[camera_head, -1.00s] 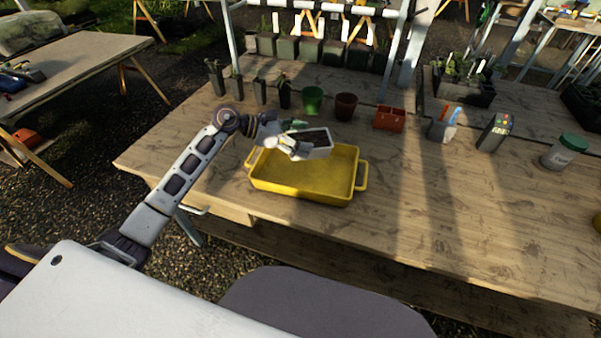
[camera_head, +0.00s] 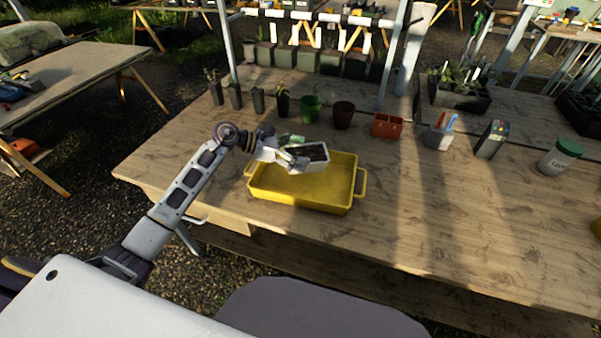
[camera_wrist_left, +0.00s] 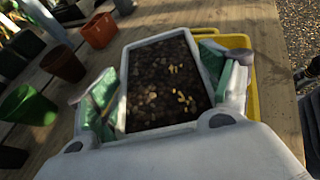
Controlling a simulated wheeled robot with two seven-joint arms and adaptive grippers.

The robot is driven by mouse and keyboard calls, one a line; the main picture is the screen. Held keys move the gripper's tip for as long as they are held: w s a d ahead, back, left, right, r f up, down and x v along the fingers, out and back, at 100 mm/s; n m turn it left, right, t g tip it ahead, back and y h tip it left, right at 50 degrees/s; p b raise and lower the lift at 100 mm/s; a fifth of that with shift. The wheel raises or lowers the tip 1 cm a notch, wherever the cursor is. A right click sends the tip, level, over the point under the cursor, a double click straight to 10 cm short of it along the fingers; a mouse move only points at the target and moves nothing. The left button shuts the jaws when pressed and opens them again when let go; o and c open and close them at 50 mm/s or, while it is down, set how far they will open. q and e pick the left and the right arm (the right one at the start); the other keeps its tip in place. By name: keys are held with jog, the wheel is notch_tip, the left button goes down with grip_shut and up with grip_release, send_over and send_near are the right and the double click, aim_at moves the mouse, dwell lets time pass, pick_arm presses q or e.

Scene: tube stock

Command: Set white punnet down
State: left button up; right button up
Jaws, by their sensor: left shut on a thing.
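The white punnet (camera_head: 313,153), filled with dark soil, is in my left gripper (camera_head: 293,154). In the head view it is over the back part of the yellow tray (camera_head: 300,191); whether it touches the tray I cannot tell. In the left wrist view the punnet (camera_wrist_left: 160,85) sits between the two green-padded fingers, with small pale bits on its soil. The gripper is shut on it. The yellow tray (camera_wrist_left: 238,42) shows behind and beside the punnet there. My right gripper is not in view.
A green pot (camera_head: 311,109), a brown pot (camera_head: 343,115) and a red-brown container (camera_head: 387,125) stand behind the tray. Further right are a holder with tools (camera_head: 440,133), a dark box (camera_head: 491,138) and a green-lidded jar (camera_head: 560,156). The wooden table (camera_head: 420,215) is clear right of the tray.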

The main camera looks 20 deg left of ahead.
pick_arm(q)
notch_tip(320, 180, down, 3)
jog(key=shift+f, duration=2.3)
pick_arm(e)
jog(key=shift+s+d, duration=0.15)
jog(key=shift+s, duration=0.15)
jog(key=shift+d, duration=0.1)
